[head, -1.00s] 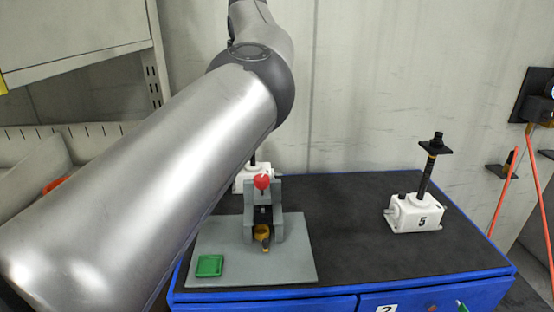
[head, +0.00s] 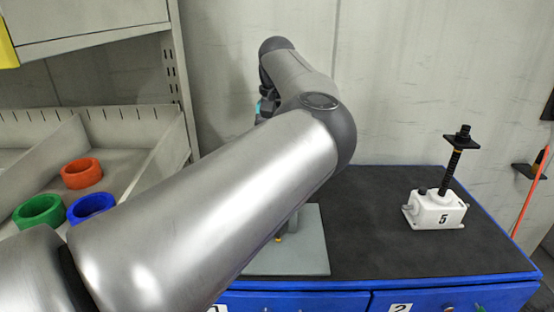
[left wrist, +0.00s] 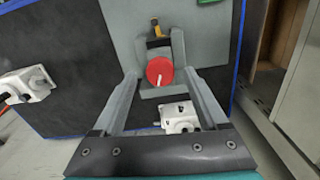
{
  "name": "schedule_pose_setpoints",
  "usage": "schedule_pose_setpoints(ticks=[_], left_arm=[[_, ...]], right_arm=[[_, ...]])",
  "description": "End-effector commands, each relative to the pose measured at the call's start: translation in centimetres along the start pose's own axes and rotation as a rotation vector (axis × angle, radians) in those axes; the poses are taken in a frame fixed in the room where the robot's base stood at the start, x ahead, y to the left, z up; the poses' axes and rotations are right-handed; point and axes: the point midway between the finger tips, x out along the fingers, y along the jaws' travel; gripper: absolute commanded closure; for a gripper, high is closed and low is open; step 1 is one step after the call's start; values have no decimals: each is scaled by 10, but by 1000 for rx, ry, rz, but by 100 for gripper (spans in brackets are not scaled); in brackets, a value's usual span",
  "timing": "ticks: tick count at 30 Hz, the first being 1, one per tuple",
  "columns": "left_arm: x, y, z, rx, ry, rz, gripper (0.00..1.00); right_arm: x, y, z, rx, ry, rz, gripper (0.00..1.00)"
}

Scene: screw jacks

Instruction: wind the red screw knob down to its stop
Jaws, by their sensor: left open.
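The red screw knob (left wrist: 160,71) is a round disc with a white mark, seen from above in the left wrist view. It sits on a grey fixture with a yellow-and-black part (left wrist: 156,28) beside it. The fixture stands on a grey plate (left wrist: 208,42), which partly shows in the head view (head: 305,255). My left gripper (left wrist: 161,75) is open, with its fingertips on either side of the knob in the picture. I cannot tell whether they touch it or are level with it. In the head view my left arm hides the knob. My right gripper is not in view.
A white jack marked 5 (head: 437,208) with a black screw stands on the dark tabletop (head: 385,230). Another white jack (left wrist: 180,117) is near the fixture. Orange (head: 82,173), green (head: 40,211) and blue (head: 91,206) rings lie in a shelf bin at left.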

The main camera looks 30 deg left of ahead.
Motion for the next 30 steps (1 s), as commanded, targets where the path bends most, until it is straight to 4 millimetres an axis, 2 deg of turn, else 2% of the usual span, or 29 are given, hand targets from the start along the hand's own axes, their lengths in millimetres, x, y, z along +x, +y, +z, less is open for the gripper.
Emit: schedule_pose_setpoints(ticks=[4,13,30], left_arm=[[11,0,0,0,-1,-1,24],[13,0,0,0,0,0,24],[12,0,0,0,0,0,87]], right_arm=[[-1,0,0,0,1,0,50],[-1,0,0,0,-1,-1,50],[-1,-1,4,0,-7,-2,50]])
